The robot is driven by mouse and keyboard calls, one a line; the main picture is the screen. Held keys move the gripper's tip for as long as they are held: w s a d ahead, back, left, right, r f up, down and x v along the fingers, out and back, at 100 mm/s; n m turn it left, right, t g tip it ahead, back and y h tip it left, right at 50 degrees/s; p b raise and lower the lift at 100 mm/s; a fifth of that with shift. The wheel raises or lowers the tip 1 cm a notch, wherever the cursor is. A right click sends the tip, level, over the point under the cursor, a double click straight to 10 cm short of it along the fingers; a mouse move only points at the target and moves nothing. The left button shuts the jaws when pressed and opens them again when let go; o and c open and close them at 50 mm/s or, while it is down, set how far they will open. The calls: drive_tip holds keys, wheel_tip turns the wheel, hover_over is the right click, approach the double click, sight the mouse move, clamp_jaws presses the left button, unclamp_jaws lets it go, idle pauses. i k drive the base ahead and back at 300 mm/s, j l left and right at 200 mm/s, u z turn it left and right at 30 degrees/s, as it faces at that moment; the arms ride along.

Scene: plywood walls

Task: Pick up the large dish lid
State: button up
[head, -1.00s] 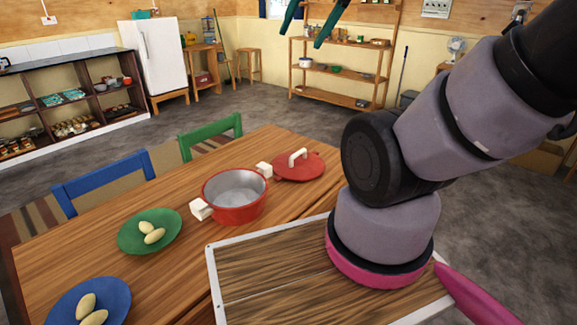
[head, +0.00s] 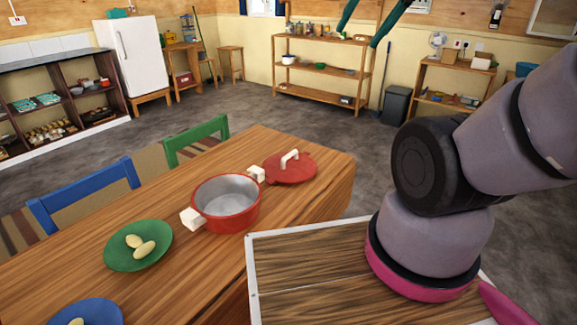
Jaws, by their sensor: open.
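The large dish lid (head: 285,174) is a round red lid with a white loop handle. It lies flat on the wooden table, handle up, near the table's far right end. It is just right of and behind an open red pot (head: 227,218) with white side handles, whose right handle is close to the lid's left edge. My arm fills the right side of the head view, to the right of the lid and apart from it. My gripper is outside the picture.
On the wooden table (head: 185,235), a green plate (head: 117,252) holds pale oval items and a blue plate (head: 95,313) stands nearer. Blue (head: 85,185) and green (head: 197,137) chairs stand at the far side. Grey floor (head: 290,115) beyond the table is open.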

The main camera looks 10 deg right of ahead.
sight(294, 167)
drive_tip(key=i+l+u, duration=0.15)
drive_tip(key=l, duration=0.15)
drive_tip(key=i+l+u, duration=0.2)
drive_tip(key=l, duration=0.15)
drive_tip(key=i+l+u, duration=0.15)
drive_tip(key=l, duration=0.2)
drive_tip(key=l+u, duration=0.15)
drive_tip(key=l, duration=0.2)
drive_tip(key=i, duration=0.05)
